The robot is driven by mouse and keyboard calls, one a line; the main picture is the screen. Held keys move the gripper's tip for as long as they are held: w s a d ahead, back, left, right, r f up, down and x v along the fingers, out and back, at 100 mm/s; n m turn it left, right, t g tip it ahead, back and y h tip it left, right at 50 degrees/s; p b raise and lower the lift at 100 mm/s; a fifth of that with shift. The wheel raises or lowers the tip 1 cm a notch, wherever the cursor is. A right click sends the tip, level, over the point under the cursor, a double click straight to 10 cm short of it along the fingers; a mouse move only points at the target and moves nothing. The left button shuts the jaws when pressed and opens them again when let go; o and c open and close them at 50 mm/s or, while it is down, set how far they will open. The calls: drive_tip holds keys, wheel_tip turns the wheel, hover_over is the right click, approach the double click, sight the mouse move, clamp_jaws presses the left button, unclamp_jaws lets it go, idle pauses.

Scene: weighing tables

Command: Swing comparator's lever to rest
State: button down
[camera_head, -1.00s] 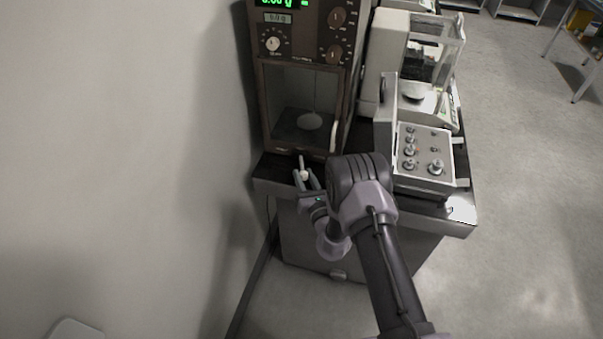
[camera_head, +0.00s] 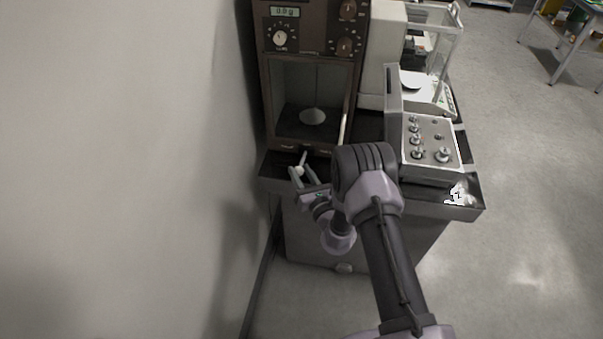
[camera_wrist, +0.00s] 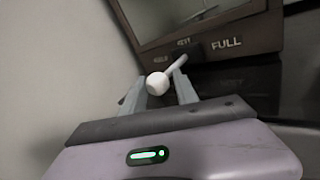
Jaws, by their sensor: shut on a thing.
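The comparator is a tall brown cabinet (camera_head: 311,53) with a glass-fronted chamber, at the back of the table. Its lever (camera_head: 304,157) juts from below the chamber and ends in a white ball knob (camera_head: 299,171). My gripper (camera_head: 301,173) is shut on the knob, one finger on each side. In the wrist view the white knob (camera_wrist: 157,84) sits between the fingertips of my gripper (camera_wrist: 160,90), and the lever's shaft runs up and right from it. The label FULL (camera_wrist: 227,43) is right of the shaft. Smaller labels left of it are too blurred to read.
A grey control box (camera_head: 429,140) with several knobs stands right of the comparator. A white balance (camera_head: 382,45) with a glass enclosure is behind it. A bare wall (camera_head: 120,150) is close on the left. Open floor (camera_head: 535,200) lies to the right.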

drive_tip(key=shift+w+a+r, duration=0.1)
drive_tip(key=shift+a+r, duration=0.05)
drive_tip(key=shift+r, duration=0.1)
drive_tip(key=c, duration=1.2)
unclamp_jaws()
drive_tip(key=shift+o, duration=0.4)
drive_tip(key=shift+w+a+f, duration=0.1)
drive_tip(key=shift+w+f, duration=0.05)
drive_tip(key=shift+f, duration=0.05)
drive_tip(key=p+v, duration=0.3)
drive_tip(key=v, duration=1.4)
drive_tip(key=shift+s+p, duration=0.25)
drive_tip(key=shift+p, duration=0.15)
drive_tip(key=shift+c, duration=0.4)
